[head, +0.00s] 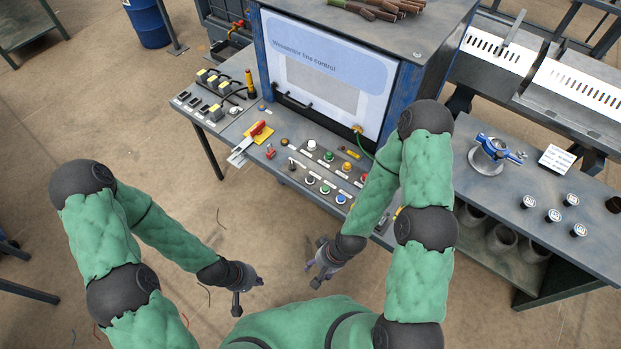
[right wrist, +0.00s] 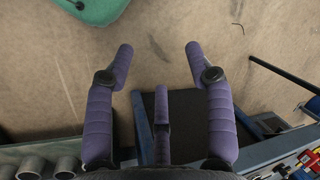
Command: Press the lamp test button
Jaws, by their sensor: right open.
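The control console (head: 375,206) stands in front of a cabinet in the head view and bears rows of small coloured buttons and knobs. Among them are a white button (head: 311,145), a green button (head: 328,156), a yellow button (head: 346,167) and a blue button (head: 340,199). Their labels are too small to read, so I cannot tell which is the lamp test button. My right gripper (head: 318,264) is open and empty, below the console's front edge; its spread fingers show in the right wrist view (right wrist: 158,50). My left gripper (head: 248,287) hangs over the floor, further left.
A side table (head: 480,195) at right holds a blue clamp (head: 497,150) and several black-and-white pieces. Floor is open around my grippers.

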